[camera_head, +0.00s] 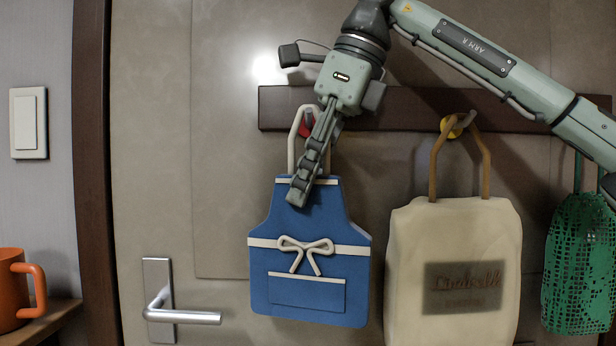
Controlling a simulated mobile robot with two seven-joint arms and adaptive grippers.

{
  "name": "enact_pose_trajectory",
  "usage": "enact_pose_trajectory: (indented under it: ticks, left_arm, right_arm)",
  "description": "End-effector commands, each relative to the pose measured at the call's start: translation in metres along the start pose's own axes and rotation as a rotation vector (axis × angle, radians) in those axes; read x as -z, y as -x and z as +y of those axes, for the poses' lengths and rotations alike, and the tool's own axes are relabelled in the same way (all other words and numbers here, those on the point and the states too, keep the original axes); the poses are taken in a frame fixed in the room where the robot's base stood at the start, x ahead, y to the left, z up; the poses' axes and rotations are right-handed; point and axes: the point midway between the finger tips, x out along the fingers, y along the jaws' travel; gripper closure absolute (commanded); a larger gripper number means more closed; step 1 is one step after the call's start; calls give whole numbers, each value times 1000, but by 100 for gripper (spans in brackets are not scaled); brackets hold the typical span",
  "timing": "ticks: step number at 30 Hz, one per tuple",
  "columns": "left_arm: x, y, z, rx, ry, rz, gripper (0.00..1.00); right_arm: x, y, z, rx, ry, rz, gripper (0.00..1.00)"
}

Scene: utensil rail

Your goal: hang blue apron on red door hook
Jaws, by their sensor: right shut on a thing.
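The blue apron (308,262) hangs upright in front of the door, with a white bow and a pocket. Its pale neck loop (294,145) rises to the red hook (306,124) on the dark wooden rail (395,110). The loop's top appears to pass over the red hook, but my gripper partly covers this spot, so I cannot tell if it rests on it. My right gripper (299,194) points down over the apron's top edge and is shut on the apron there. My left gripper is not in view.
A cream tote bag (452,230) hangs from a yellow hook (453,126) right of the apron. A green mesh bag (579,262) hangs at the far right. The door handle (182,316) is lower left. An orange mug (12,298) stands on a shelf at the left edge.

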Motion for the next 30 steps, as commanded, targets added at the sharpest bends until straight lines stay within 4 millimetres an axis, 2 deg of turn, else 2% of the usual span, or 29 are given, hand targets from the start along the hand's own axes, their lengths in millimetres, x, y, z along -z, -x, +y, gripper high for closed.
enact_pose_trajectory:
  ticks: [1,8,9,15,25,30]
  left_arm:
    - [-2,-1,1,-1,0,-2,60]
    - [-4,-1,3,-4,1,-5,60]
    - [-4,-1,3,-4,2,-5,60]
    - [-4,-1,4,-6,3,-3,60]
    - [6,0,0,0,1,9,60]
    - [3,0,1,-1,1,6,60]
  right_arm:
    - [3,-5,-5,-2,-15,7,100]
    - [4,-6,-6,-1,-17,7,100]
    - [4,-6,-6,-1,-17,7,74]
    - [4,-5,-6,-1,-18,7,52]
    - [4,-2,-6,0,-20,6,52]
    - [2,24,-5,5,-19,-2,52]
